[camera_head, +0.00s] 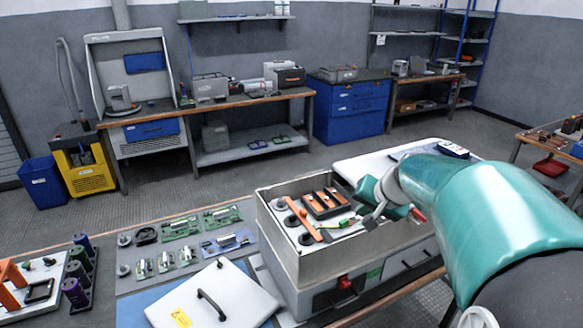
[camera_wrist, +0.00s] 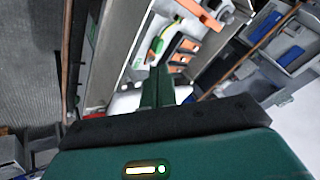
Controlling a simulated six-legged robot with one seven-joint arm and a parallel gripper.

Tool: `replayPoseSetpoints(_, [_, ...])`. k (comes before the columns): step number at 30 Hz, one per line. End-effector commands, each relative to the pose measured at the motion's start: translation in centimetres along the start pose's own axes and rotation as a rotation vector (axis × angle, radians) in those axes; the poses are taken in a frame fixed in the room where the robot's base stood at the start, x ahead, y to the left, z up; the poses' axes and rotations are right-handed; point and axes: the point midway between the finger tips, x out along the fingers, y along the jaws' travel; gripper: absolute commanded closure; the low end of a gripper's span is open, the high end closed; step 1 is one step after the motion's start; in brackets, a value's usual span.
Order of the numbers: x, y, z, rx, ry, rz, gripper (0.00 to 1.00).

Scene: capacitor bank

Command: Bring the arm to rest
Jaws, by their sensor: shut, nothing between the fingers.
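My arm comes in from the right in the head view as a large teal link. My gripper (camera_head: 374,212) is over the right side of an open grey box (camera_head: 345,255) on the bench. In the wrist view my gripper's dark green fingers (camera_wrist: 158,88) are together, with nothing held between them. Inside the box are orange bars (camera_head: 324,203), round dark terminals and a small green connector (camera_head: 346,223). The wrist view shows the box's inside tilted, with an orange part (camera_wrist: 201,14) near the top. I cannot tell the exact gap between the gripper and the box.
A white lid (camera_head: 213,298) with a black handle lies on the bench left of the box. Several green circuit boards (camera_head: 180,227) lie behind it. Purple and dark cylinders (camera_head: 76,290) stand at the far left. A white surface (camera_head: 375,165) is behind the box. Open floor lies beyond.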

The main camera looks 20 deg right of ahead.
Motion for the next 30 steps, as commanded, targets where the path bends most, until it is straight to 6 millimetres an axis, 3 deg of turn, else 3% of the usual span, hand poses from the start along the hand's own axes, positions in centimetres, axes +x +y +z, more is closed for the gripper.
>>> replayPoseSetpoints(5, [-0.3,-0.8,0.8,-0.025,-0.009,-0.004,1.00])
replayPoseSetpoints(8, [-1.4,-2.9,3.2,-0.095,-0.034,-0.011,1.00])
replayPoseSetpoints(12, [-3.8,-6.3,9.2,-0.261,-0.087,-0.012,1.00])
replayPoseSetpoints(16, [-6.1,-7.9,15.1,-0.429,-0.125,0.003,1.00])
replayPoseSetpoints(21, [-8.7,-7.8,21.4,-0.626,-0.141,0.042,1.00])
replayPoseSetpoints(24, [-9.5,-7.2,23.6,-0.701,-0.139,0.064,1.00])
replayPoseSetpoints(30, [-10.0,-6.7,24.8,-0.750,-0.134,0.082,1.00])
